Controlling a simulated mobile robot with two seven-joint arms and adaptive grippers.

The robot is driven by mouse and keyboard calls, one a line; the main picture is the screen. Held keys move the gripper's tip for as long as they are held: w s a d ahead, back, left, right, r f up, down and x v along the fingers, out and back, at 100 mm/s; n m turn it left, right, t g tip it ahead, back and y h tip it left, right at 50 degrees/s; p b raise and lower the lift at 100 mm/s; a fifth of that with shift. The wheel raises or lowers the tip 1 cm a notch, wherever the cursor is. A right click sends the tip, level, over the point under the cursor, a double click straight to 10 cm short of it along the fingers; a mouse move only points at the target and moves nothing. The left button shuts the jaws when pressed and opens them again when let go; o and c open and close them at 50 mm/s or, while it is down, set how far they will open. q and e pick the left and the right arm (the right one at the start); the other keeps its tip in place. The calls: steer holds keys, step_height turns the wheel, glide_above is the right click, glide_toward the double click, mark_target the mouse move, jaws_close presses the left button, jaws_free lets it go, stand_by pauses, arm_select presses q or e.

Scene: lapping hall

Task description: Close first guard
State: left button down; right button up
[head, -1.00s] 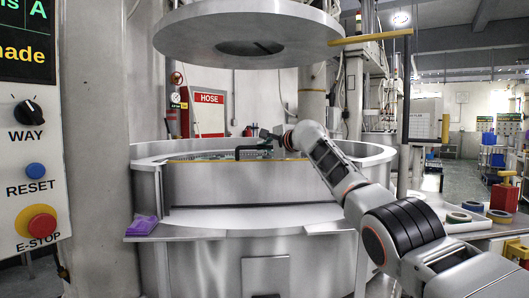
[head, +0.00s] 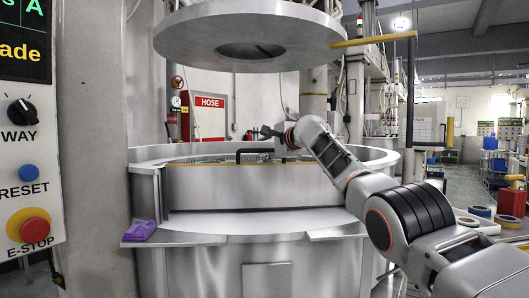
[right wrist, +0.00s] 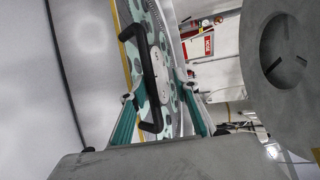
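The curved steel guard panel (head: 250,187) with a yellow top edge stands across the front of the round machine. A black bar handle (head: 253,152) shows just above that edge. My right gripper (head: 266,132) is small in the head view, above and right of the handle. In the right wrist view the green-padded fingers of my right gripper (right wrist: 160,92) are spread apart. The black handle (right wrist: 145,70) shows between them, beyond the tips; I cannot tell whether they touch it. The yellow edge (right wrist: 122,62) runs left of the handle. My left gripper is not in view.
A large grey disc (head: 250,30) hangs over the machine. A yellow bar (head: 385,41) with a dark post (head: 412,95) stands at the right. A control panel (head: 28,180) is at the left. A purple cloth (head: 139,231) lies on the front left ledge.

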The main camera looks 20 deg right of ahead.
steer(key=shift+s+r, duration=0.15)
steer(key=shift+r, duration=0.65)
steer(key=shift+d, duration=0.2)
steer(key=shift+s+d+r, duration=0.1)
steer(key=s, duration=0.6)
steer(key=shift+s+d+f, duration=0.2)
steer(key=shift+s+d, duration=0.2)
steer(key=shift+d, duration=0.05)
